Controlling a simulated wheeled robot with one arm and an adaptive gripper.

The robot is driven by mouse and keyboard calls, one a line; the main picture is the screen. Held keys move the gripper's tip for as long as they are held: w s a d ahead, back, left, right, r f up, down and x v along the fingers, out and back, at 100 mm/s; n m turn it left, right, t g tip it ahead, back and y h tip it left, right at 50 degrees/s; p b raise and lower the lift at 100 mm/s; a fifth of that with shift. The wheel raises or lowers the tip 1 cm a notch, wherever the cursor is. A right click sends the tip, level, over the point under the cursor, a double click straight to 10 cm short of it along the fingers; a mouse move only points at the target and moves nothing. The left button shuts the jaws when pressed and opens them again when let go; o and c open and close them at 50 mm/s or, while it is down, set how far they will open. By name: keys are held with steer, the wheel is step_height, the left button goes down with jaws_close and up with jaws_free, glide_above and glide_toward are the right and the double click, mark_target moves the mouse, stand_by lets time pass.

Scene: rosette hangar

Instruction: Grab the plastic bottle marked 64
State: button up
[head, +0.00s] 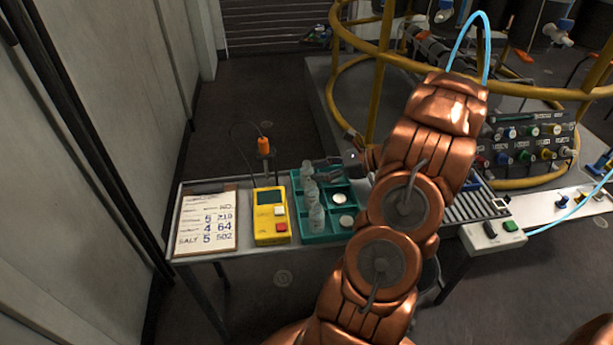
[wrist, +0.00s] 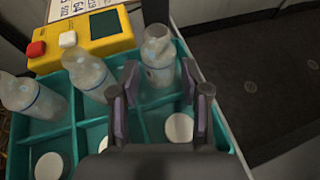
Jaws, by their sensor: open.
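Three clear plastic bottles stand in a row in the teal divided tray. In the head view they are the far bottle (head: 307,169), the middle bottle (head: 311,190) and the near bottle (head: 317,217). In the wrist view the far one is the right bottle (wrist: 158,60), beside the middle bottle (wrist: 88,73) and the left bottle (wrist: 35,98). No number on any bottle is readable. My gripper (wrist: 160,86) is open and empty, its fingers aimed at the right bottle, which appears between and just beyond the tips. In the head view my gripper (head: 327,170) is beside the far bottle.
The teal tray (wrist: 97,120) also holds white round lids, one (wrist: 179,127) below my fingers. A yellow meter (head: 270,216) and a clipboard (head: 208,222) listing numbers including 64 lie left of the tray. A yellow rail (head: 340,95) stands behind.

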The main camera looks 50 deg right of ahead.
mark_target(307, 173)
steer(key=x, duration=0.4)
steer(key=shift+w+a, duration=0.1)
steer(key=shift+a, duration=0.1)
steer(key=c, duration=0.5)
steer(key=shift+o, duration=0.2)
